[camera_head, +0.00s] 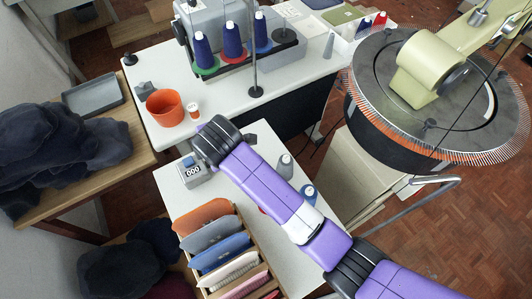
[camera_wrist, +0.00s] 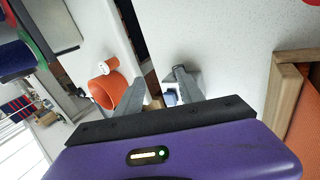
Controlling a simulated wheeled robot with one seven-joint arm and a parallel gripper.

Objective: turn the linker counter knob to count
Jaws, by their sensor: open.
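The linker counter (camera_head: 192,171) is a small grey box on the white table, with a display reading 000 and a blue patch on top. Its knob is too small to make out. My gripper's wrist end (camera_head: 217,140) is just above and right of the counter in the head view, and hides its own fingers there. In the wrist view my gripper (camera_wrist: 162,78) is open, its two grey fingers apart with nothing held. A small pale-blue and white piece, apparently the counter (camera_wrist: 170,98), shows low between the fingers, partly hidden by the gripper body.
A wooden rack (camera_head: 263,252) of several coloured knit pieces stands in front of the counter. The round linking machine (camera_head: 365,75) is at far right.

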